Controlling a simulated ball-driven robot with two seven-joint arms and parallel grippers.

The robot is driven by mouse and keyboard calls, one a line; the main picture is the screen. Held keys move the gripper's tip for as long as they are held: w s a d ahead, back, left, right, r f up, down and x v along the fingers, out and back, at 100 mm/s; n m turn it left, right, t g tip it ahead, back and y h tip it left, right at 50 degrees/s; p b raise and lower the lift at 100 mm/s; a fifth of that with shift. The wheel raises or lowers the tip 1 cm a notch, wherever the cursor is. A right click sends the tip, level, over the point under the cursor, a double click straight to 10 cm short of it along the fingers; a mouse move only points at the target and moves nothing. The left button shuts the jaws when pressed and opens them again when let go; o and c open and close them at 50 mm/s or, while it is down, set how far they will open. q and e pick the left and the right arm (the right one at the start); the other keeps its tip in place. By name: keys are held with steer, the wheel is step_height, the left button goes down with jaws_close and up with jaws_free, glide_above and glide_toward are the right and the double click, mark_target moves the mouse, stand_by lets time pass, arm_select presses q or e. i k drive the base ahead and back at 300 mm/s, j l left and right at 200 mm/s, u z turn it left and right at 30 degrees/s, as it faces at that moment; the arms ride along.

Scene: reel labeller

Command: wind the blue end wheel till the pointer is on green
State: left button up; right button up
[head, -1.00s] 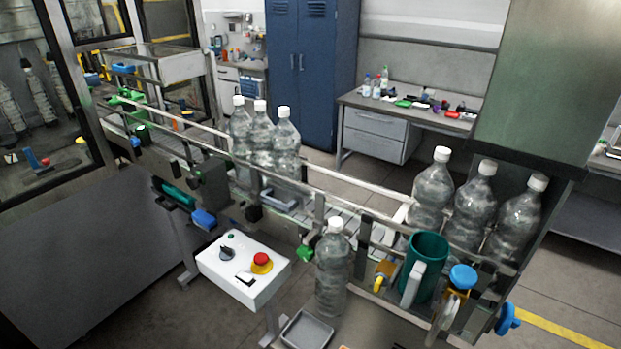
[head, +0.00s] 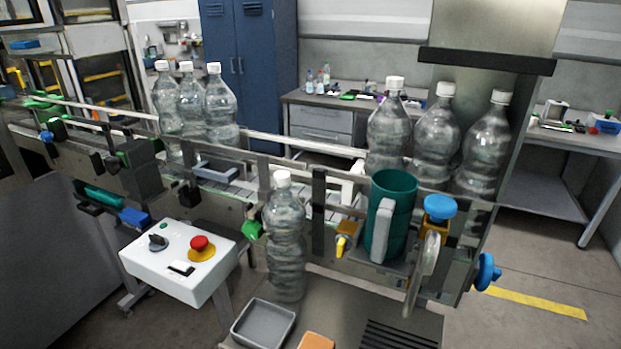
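The blue end wheel (head: 487,272) stands upright on the right end of the conveyor frame, below the last bottles. A second blue knob (head: 439,208) sits on top of a yellow mount, left of and above the wheel. A clear disc seen nearly edge-on (head: 422,268) stands below this knob. I cannot make out a pointer or a green mark by the wheel. Neither of my grippers is in the head view.
A control box (head: 183,258) with a red button stands at the front left. A loose bottle (head: 286,240) and a teal mug (head: 389,218) stand along the conveyor's near side. A grey tray (head: 263,324) lies in front. Floor right of the wheel is clear.

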mark_target(487, 273)
steer(key=l+z, duration=0.25)
steer(key=l, duration=1.35)
steer(key=l+u, duration=0.15)
steer(key=u, duration=0.25)
steer(key=i+l+u, duration=0.1)
steer(key=u, duration=0.25)
